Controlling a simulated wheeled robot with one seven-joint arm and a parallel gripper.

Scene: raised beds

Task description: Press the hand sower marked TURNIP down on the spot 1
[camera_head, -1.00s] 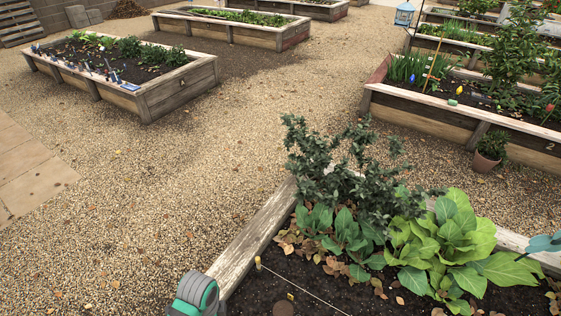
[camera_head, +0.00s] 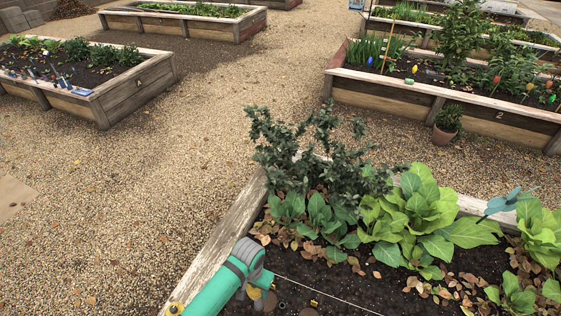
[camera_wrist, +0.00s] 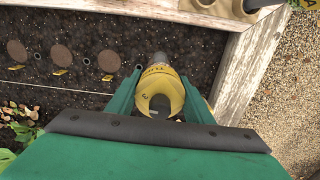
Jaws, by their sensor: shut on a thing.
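My gripper (camera_wrist: 160,101) is shut on a yellow hand sower (camera_wrist: 158,76) in the wrist view. In the head view, a bit of yellow (camera_head: 254,293) shows below my gripper. Brown round discs (camera_wrist: 109,61) lie in a row on the soil, with small yellow tags (camera_wrist: 107,77) by them. The tag numbers are not readable, so I cannot tell which is spot 1.
A wooden rim (camera_wrist: 236,62) borders the soil close to the right of the sower. Beige round objects (camera_wrist: 239,9) stand at the rim's top. A string (camera_head: 322,294) crosses the soil. Leafy plants (camera_head: 415,217) fill the bed's far side. Gravel lies outside.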

